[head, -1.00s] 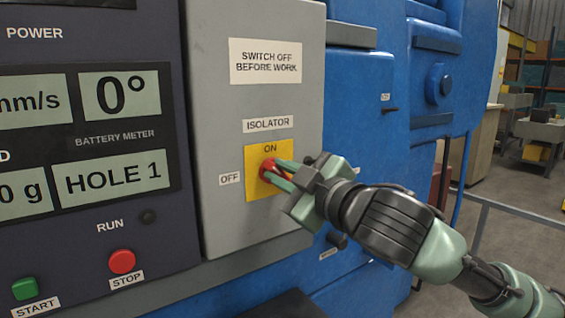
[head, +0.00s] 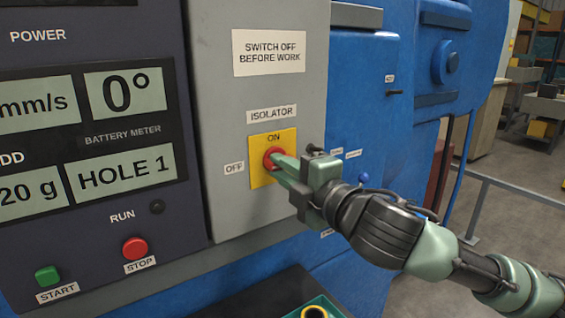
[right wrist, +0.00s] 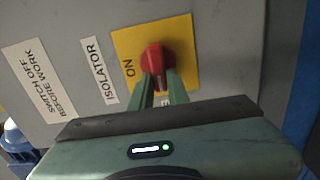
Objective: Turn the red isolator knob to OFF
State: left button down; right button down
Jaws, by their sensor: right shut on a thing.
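The red isolator knob (head: 271,157) sits on a yellow plate (head: 288,142) on the grey panel. ON is printed at the plate's top, and an OFF label (head: 234,168) is at its left. My right gripper (head: 278,164) is shut on the knob, partly covering it in the head view. In the right wrist view, the fingers (right wrist: 158,86) flank the knob (right wrist: 155,57). Its grip bar runs up and down there, with a pale mark at the lower end, about a quarter turn from ON. My left gripper is not in view.
Left of the knob are a display panel, a green START button (head: 47,275) and a red STOP button (head: 134,248). A green tray (head: 325,300) shows at the bottom edge. The blue machine body (head: 365,110) is to the right, with a railing and open floor beyond.

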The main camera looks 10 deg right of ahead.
jog(key=shift+f+n, duration=0.1)
jog(key=shift+n, duration=0.2)
jog(key=c, duration=1.4)
grip_release()
jog(key=shift+o, duration=0.2)
jog(key=shift+s, duration=0.15)
jog(key=shift+s+d, duration=0.2)
jog(key=shift+s, duration=0.15)
jog(key=b+v, duration=0.2)
jog(key=v, duration=0.5)
jog(key=shift+b, duration=0.3)
jog(key=shift+a, duration=0.1)
